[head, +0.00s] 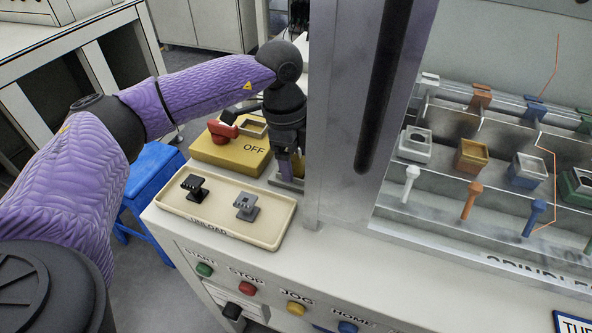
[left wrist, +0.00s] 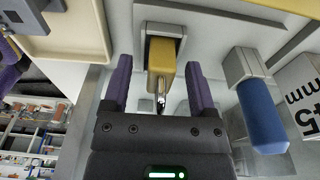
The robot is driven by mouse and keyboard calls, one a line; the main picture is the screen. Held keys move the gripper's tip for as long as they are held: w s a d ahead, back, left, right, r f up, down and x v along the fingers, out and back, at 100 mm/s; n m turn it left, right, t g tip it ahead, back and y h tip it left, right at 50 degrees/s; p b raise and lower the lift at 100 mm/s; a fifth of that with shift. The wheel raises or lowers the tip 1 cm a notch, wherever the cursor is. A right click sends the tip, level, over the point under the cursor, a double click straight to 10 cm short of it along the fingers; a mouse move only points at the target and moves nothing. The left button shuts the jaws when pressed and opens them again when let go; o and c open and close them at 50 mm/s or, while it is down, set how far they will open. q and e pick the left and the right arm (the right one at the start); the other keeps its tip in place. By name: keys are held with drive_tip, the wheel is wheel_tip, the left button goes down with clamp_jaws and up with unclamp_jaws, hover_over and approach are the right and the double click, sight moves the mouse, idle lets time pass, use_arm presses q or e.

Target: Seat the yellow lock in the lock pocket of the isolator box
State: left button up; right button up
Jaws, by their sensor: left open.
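The yellow lock (left wrist: 161,56), with a metal shackle, sits in a dark-lined grey holder (left wrist: 150,32) in the left wrist view. My left gripper (left wrist: 158,78) is open, with its purple fingers on either side of the lock and gaps showing on both sides. In the head view my left gripper (head: 291,167) points down beside the isolator box, partly hidden by the grey column. The yellow isolator box (head: 228,152) is marked OFF and carries a red handle (head: 222,129). A square, pale-rimmed opening (head: 268,130) is on its top. My right gripper is out of view.
A cream tray (head: 215,228) with two small dark parts lies in front of the box. The grey column (head: 345,190) stands close right of my gripper. A blue-handled item (left wrist: 262,118) is right of the lock. Racks of coloured parts stand at right.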

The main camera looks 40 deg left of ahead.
use_arm(q)
drive_tip(key=shift+r, duration=0.1)
drive_tip(key=shift+c, duration=0.2)
clamp_jaws()
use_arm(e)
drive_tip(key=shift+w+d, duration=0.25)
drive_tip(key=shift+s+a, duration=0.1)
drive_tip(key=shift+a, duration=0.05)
